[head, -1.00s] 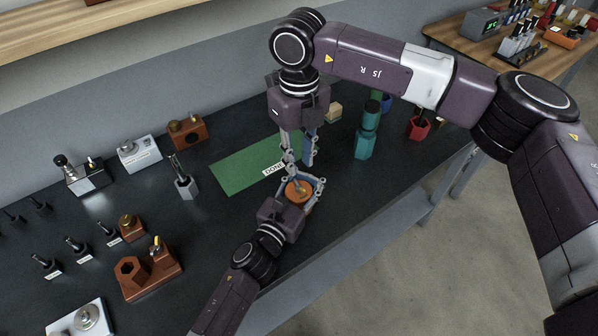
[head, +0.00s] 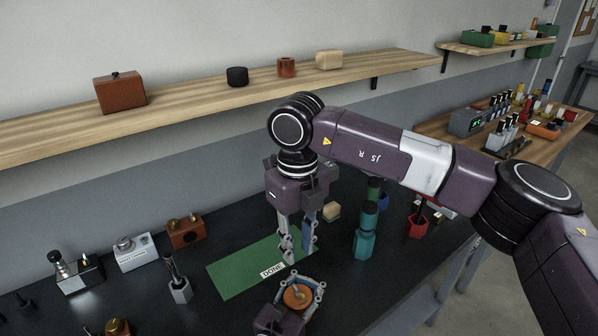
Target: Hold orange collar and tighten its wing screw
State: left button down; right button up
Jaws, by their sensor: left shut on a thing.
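The orange collar (head: 297,296) is near the bottom of the head view, close to the bench's front edge. My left gripper (head: 301,293) is shut on it, its fingers around the collar's sides. A small pale piece stands on the collar's top; it is too small to tell clearly whether it is the wing screw. My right gripper (head: 299,255) points down above and behind the collar. Its fingers are apart, with nothing seen between them, and its tips appear clear of the collar.
A green mat (head: 232,275) marked DONE lies behind and left of the collar. A teal bottle-like object (head: 365,235) and a red cup (head: 416,226) stand to the right. Fixtures, including a white box (head: 132,256), stand left. A wooden shelf (head: 200,110) runs above.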

pick_arm(q)
jog(key=c, duration=1)
grip_release()
